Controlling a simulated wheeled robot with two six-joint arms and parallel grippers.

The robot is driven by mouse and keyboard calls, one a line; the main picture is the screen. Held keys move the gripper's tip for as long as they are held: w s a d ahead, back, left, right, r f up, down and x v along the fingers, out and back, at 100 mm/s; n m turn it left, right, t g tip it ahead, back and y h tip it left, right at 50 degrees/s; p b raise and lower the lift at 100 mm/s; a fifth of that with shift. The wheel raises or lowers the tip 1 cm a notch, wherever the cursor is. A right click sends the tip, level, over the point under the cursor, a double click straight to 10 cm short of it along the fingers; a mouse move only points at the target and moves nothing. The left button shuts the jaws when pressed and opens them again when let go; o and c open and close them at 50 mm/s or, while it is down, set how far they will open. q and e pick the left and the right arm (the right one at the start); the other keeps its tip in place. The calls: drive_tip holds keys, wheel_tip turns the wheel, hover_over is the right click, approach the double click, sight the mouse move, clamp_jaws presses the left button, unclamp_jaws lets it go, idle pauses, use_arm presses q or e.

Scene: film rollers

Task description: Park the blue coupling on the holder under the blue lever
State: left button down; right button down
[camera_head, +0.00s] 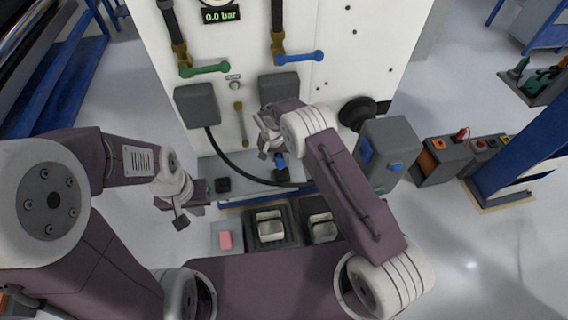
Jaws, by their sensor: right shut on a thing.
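The blue lever (300,57) is on a black pipe at the upper right of the white panel. Under it is a dark grey holder (279,86), a box fixed to the panel. The blue coupling (280,161) is at the end of a black hose, below that holder and apart from it. My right gripper (270,149) is shut on the coupling; its fingers and wrist partly hide the coupling. My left gripper (180,212) is empty, low at the left and away from the panel; its jaw opening is unclear.
A green lever (205,69) sits above another grey holder (197,104) at left. The black hose (232,165) curves across the grey ledge (208,169). A black round knob (357,112) juts out at right.

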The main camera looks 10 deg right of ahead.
drive_tip(key=shift+w+d+r+t, duration=0.35)
drive_tip(key=shift+r+t, duration=0.15)
drive_tip(key=shift+t, duration=0.9)
drive_tip(key=shift+w, duration=0.1)
drive_tip(key=shift+f, duration=3.8)
drive_tip(key=shift+f+b, duration=0.1)
drive_tip(key=shift+b, duration=0.25)
